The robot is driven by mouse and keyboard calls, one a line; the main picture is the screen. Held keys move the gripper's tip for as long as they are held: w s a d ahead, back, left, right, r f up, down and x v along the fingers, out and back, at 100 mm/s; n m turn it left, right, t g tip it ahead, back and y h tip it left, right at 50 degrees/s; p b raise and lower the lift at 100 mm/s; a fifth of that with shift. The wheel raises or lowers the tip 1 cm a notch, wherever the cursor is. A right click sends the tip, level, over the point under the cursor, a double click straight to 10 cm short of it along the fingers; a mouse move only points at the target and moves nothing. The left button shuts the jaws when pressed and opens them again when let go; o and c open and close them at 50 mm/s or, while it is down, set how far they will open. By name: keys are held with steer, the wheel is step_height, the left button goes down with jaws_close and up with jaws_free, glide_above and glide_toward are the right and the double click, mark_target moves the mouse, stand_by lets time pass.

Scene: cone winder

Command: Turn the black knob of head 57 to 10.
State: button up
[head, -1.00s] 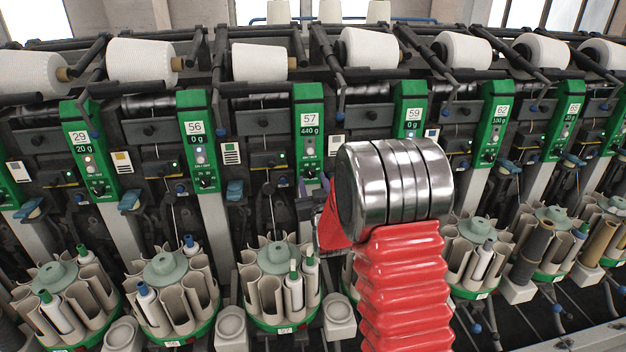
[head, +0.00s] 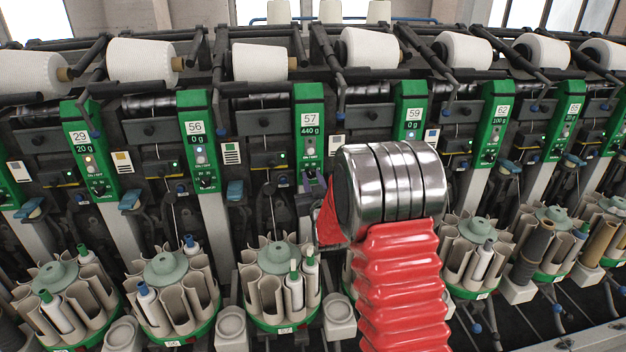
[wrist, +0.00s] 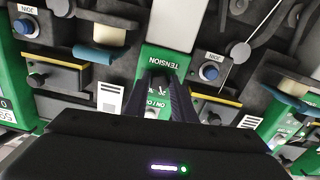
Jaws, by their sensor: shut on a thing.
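The green panel of head 57 (head: 309,125) stands in the middle of the head view, with a "440 g" display under its number. My gripper (head: 312,184) is at the low end of this panel, where the black knob sits. In the wrist view my gripper (wrist: 163,80) has its dark fingers close together over the panel, shut on the knob. The fingers hide the knob, so its pointer and setting cannot be read. The "TENSION" label (wrist: 164,62) shows upside down just beyond the fingertips.
The panels of head 56 (head: 198,135) and head 59 (head: 410,110) stand on either side. Blue JOIN buttons (wrist: 208,73) flank the panel in the wrist view. A bobbin magazine (head: 280,285) stands below head 57. White yarn cones (head: 258,62) line the top.

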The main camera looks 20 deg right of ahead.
steer(key=shift+d, duration=0.1)
steer(key=shift+c, duration=1.1)
steer(key=shift+n, duration=0.5)
steer(key=n, duration=0.9)
steer(key=o, duration=1.1)
steer(key=shift+c, duration=0.2)
steer(key=shift+s, duration=0.15)
